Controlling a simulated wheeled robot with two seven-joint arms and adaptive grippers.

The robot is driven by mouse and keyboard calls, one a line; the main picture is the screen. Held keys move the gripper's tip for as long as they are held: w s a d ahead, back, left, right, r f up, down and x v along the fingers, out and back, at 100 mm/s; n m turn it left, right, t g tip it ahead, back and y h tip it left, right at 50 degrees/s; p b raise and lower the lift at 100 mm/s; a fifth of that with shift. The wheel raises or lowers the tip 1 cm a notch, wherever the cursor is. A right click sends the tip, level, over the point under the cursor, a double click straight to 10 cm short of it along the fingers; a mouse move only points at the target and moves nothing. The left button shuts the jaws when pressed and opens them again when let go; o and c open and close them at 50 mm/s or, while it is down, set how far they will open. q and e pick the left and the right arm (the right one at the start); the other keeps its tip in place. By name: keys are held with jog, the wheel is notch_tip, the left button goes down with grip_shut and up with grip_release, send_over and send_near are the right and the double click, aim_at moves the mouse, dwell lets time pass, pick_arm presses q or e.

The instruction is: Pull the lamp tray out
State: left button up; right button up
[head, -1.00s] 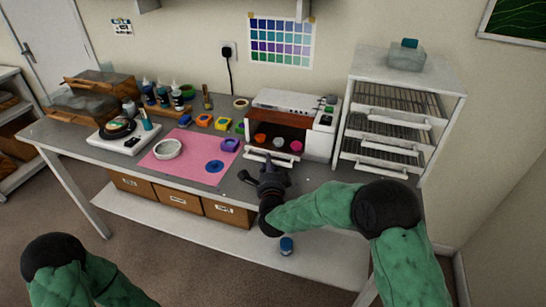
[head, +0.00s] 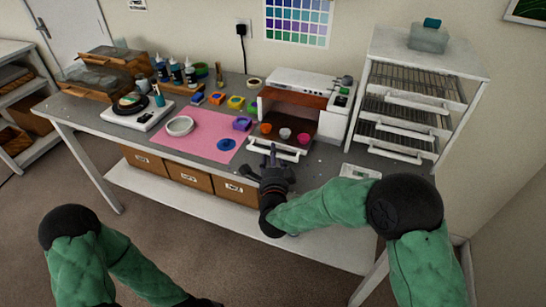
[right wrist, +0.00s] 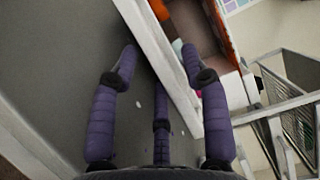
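The curing lamp (head: 300,82) is a white box with an open orange-brown front, on the grey workbench. Its lamp tray (head: 290,156) shows a white front bar low at the opening, facing me.
A white wire-shelf rack (head: 400,115) stands right of the lamp, with a small pale device (head: 360,171) in front. Bench space before the lamp is narrow.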

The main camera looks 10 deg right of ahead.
jog(key=s+a, duration=0.2)
jog(key=s, duration=0.9)
jog(key=shift+s+a, duration=0.2)
jog(key=shift+s, duration=0.2)
